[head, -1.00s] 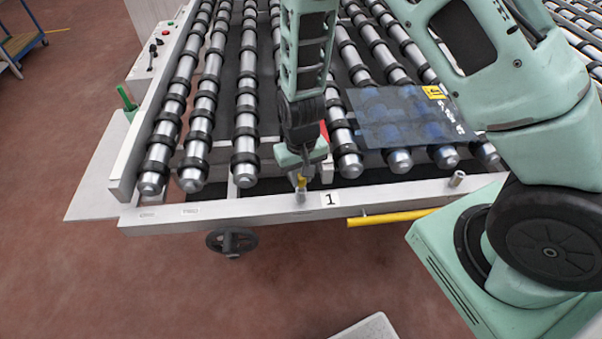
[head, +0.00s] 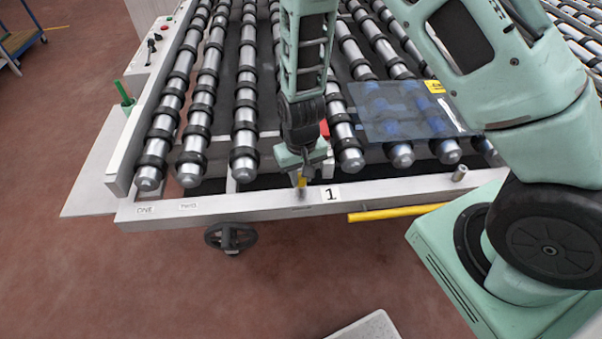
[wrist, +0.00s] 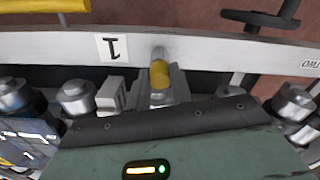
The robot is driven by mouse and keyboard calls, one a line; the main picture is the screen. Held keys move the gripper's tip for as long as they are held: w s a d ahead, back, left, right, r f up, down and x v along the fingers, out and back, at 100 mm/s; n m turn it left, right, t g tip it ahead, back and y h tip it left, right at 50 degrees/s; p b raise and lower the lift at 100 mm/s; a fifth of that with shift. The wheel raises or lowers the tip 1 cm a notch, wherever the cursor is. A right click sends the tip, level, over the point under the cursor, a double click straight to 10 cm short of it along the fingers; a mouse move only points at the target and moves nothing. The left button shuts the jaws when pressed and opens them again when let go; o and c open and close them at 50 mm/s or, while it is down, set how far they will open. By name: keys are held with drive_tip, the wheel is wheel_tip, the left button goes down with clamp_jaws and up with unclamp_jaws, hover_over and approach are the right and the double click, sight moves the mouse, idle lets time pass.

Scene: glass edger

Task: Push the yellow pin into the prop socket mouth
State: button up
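The yellow pin (head: 301,181) is held upright below my gripper (head: 301,172) at the front rail of the roller table. In the wrist view the pin (wrist: 159,74) sits between the two grey fingers of my gripper (wrist: 160,84), which close on its sides. A short grey cylindrical piece (wrist: 158,53) shows at the pin's far end, against the rail; I take it to be the prop socket, but cannot tell it surely from the pin's own tip. The socket mouth is hidden, so I cannot tell how deep the pin sits.
The pale front rail (head: 240,204) bears a "1" label (head: 330,194) beside the pin. A yellow bar (head: 398,212) runs below. A blue glass pane (head: 405,112) lies on the rollers. A handwheel (head: 230,237) hangs under the rail.

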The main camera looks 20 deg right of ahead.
drive_tip(key=o, duration=0.5)
drive_tip(key=shift+r, duration=0.1)
wheel_tip(320, 180, up, 17)
drive_tip(key=shift+r+b, duration=0.1)
drive_tip(key=shift+b, duration=1.1)
